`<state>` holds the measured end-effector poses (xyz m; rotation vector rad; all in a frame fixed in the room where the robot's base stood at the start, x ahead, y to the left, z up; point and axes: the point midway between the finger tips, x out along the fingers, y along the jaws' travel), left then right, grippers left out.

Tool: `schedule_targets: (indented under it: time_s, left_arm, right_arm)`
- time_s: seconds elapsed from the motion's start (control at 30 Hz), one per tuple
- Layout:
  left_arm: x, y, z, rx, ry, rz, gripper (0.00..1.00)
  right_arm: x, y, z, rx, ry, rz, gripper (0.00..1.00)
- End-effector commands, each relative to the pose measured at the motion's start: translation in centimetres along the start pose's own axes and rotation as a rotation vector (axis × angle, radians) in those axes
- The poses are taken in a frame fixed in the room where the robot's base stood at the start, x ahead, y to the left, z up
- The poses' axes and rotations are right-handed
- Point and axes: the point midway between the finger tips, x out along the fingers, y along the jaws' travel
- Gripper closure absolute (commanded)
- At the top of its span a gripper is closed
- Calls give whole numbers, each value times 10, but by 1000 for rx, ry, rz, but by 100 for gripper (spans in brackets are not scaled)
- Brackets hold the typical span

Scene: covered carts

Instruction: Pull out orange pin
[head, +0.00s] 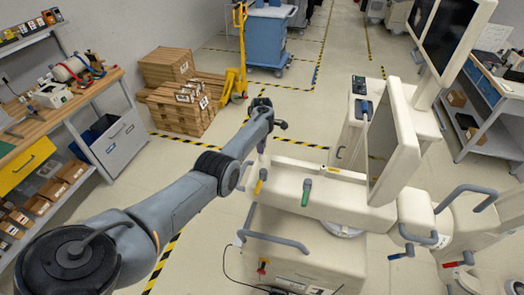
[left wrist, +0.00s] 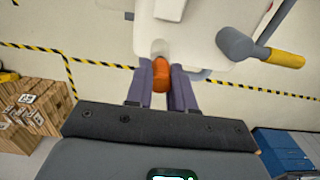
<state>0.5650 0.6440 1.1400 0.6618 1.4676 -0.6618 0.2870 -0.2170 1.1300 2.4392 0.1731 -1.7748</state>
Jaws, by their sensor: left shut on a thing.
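The orange pin (left wrist: 161,82) shows in the left wrist view, at the edge of a cream-coloured machine part (left wrist: 205,45). My left gripper (left wrist: 161,72) is shut on the pin, with one purple-grey finger on each side of it. The pin's far end meets a pale round fitting on the machine; how deep it sits there I cannot tell. In the head view my left arm reaches to the back left side of the cream cart (head: 325,190), and the pin is hidden there. My right gripper is not in view.
A yellow-tipped grey lever (left wrist: 285,58) sticks out right of the pin. The cart carries a green-handled lever (head: 306,192) and a screen panel (head: 383,140). Wooden crates (head: 180,105) stand on the floor behind, left of a blue bin cart (head: 268,40). A workbench lines the left wall.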

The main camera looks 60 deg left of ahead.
Motion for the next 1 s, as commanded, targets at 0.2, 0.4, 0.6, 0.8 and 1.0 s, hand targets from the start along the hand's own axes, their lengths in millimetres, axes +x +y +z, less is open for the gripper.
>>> schedule_targets:
  time_s: [0.2, 0.4, 0.6, 0.8, 1.0]
  left_arm:
    - [-11, 0, 0, 0, 0, 0, 100]
    - [-19, 0, 0, -1, 0, 0, 100]
    - [-27, 0, 0, -1, 0, 0, 100]
    - [-35, 0, 0, -1, 0, 0, 100]
    - [-43, 0, 0, -1, 0, 0, 100]
  right_arm:
    - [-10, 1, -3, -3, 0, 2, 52]
    - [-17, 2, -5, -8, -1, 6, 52]
    - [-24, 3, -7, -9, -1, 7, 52]
    - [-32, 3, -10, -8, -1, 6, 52]
    - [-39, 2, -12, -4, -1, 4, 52]
